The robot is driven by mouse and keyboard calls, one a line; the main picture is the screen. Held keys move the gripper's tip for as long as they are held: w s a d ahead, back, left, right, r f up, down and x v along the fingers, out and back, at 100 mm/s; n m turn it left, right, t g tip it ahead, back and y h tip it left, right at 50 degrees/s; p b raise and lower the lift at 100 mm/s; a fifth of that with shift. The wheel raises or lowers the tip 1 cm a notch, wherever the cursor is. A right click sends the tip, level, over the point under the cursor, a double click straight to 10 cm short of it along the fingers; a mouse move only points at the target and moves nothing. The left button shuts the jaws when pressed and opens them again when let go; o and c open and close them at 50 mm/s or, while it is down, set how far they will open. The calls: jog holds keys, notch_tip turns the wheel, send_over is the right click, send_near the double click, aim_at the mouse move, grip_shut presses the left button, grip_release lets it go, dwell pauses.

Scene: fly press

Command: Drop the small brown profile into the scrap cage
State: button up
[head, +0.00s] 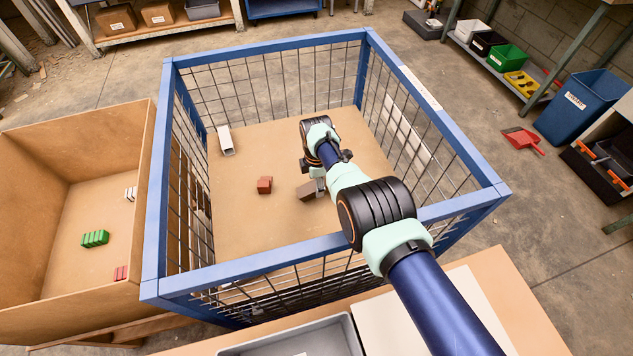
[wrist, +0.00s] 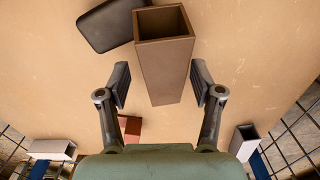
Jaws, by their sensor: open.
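The small brown profile (wrist: 163,65) is a square hollow tube, its open end toward the top of the wrist view. In the head view the brown profile (head: 306,191) is inside the blue-framed scrap cage (head: 262,47), just below my gripper (head: 318,176). My gripper (wrist: 160,88) is open, with visible gaps between both fingers and the profile's sides. I cannot tell whether the profile lies flat on the cage floor or is still above it. My arm reaches over the cage's near right rim, and the wrist hides part of the floor.
Inside the cage are a red-brown piece (head: 265,185), a white profile (head: 226,140) and a dark grey piece (wrist: 104,26). Mesh walls surround them. A wooden bin (head: 60,160) with green and red pieces stands left; a grey tray (head: 300,340) is in front.

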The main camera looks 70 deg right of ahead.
notch_tip(320, 180, up, 13)
jog(key=p, duration=1.2)
jog(key=shift+f, duration=0.15)
